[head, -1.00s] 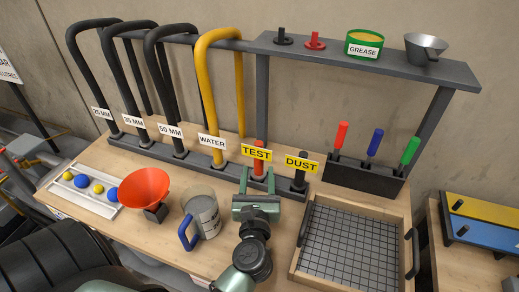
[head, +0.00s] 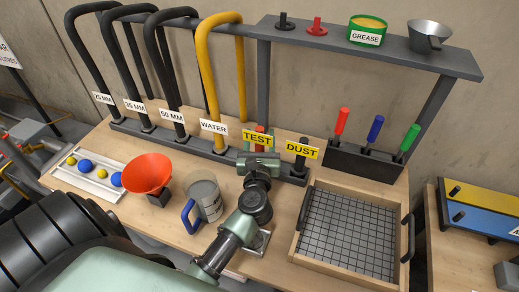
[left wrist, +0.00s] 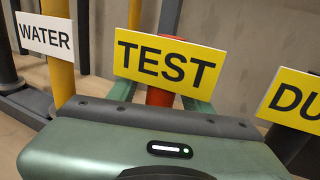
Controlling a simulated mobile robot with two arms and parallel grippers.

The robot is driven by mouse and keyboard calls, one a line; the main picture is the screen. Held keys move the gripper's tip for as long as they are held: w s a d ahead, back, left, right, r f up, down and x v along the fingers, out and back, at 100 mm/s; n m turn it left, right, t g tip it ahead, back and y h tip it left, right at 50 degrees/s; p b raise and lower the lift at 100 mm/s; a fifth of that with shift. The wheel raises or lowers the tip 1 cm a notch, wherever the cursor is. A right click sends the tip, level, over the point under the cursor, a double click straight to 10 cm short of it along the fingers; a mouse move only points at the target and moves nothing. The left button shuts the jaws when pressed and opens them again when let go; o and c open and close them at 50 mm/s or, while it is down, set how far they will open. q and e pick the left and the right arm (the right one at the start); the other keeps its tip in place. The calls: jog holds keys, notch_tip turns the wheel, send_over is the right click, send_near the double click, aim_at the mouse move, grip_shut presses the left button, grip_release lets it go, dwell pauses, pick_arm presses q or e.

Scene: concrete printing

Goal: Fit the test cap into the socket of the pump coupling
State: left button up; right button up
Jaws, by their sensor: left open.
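The red test cap (head: 260,130) stands in the rack behind the yellow TEST sign (head: 257,137), which hides much of it. A strip of its red body (left wrist: 160,97) shows below the sign in the left wrist view. My left gripper (head: 258,163) is open at the cap, with a green finger showing on each side of it in the left wrist view. Contact between fingers and cap cannot be told. I cannot make out the pump coupling or its socket for certain. A small metal plate (head: 264,240) is partly hidden by my arm. My right gripper is out of view.
The black dust cap (head: 301,155) stands close right of the gripper, the yellow water hose (head: 241,75) close left. A mug (head: 206,198), red funnel (head: 147,173) and mesh tray (head: 296,235) stand in front. A shelf (head: 390,60) overhangs behind.

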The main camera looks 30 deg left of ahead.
pick_arm(q)
grip_shut()
jog(key=shift+r, duration=0.1)
jog(key=shift+r, duration=0.1)
